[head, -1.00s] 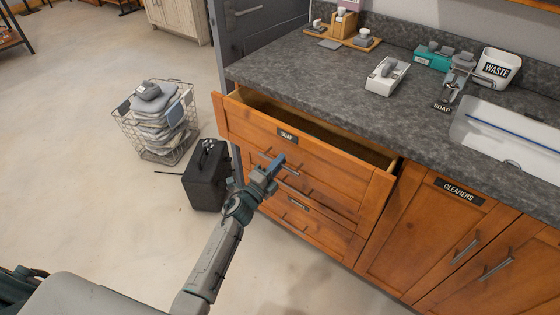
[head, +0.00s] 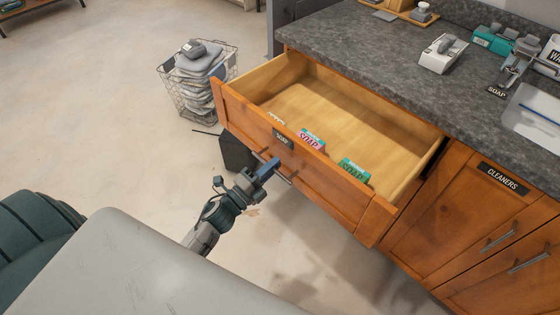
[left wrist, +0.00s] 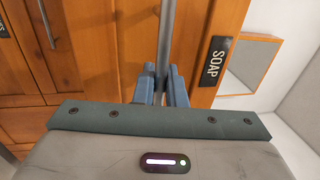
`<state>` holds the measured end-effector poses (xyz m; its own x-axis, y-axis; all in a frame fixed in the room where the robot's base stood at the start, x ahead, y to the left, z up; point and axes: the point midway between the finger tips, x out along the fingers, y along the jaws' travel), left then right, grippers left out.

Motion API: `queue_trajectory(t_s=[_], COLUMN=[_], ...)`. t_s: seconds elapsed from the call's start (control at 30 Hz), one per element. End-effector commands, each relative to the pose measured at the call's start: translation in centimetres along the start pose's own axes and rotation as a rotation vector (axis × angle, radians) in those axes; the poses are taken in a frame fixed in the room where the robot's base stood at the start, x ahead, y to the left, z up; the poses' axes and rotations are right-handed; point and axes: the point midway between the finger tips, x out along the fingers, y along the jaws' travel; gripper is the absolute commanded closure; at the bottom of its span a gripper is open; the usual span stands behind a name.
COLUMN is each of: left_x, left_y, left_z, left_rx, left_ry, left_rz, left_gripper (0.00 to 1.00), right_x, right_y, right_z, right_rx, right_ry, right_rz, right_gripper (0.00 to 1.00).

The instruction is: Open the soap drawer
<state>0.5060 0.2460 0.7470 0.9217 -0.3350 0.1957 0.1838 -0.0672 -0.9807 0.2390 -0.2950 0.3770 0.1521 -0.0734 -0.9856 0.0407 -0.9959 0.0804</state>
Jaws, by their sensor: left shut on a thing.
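The soap drawer (head: 330,185) is a wooden drawer with a black SOAP label (head: 283,138) on its front. It stands far out from under the counter, and its inside shows. Soap boxes lie inside near the front wall: a pink one (head: 312,140), a green one (head: 354,171) and a pale one at the left. My left gripper (head: 268,168) is at the drawer front, shut on the metal bar handle (head: 283,177). In the left wrist view the blue fingers (left wrist: 163,88) close around the handle bar beside the SOAP label. My right gripper is not in view.
A grey stone counter (head: 370,50) with a white dispenser (head: 443,54) and sink lies above the drawer. A CLEANERS cabinet (head: 480,215) is at the right. A wire laundry basket (head: 200,85) and a dark case (head: 236,153) stand on the floor at left.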

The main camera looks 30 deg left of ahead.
Motion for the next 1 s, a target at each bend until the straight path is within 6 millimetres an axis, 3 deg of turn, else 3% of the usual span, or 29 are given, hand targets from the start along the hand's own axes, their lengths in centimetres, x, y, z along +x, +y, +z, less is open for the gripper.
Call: queue_trajectory(t_s=[0.43,0.47,0.53,0.93,1.0], left_x=[-0.4,-0.4,-0.4,-0.9,-1.6], left_y=[0.0,0.0,0.0,0.1,0.2], left_z=[0.0,0.0,0.0,0.0,0.0], left_rx=[0.001,0.001,0.001,0.0,0.001], left_ry=[-0.001,-0.001,-0.001,0.0,0.0], left_rz=[0.001,0.001,0.001,0.002,0.003], left_gripper=[1.0,0.87,0.74,0.74,0.74], right_x=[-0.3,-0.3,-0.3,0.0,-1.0], right_y=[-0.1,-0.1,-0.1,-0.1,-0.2], right_z=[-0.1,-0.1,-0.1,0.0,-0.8], right_rx=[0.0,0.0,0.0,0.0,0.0], right_ry=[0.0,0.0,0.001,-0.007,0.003], right_rz=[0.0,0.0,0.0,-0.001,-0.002], right_gripper=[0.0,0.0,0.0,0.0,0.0])
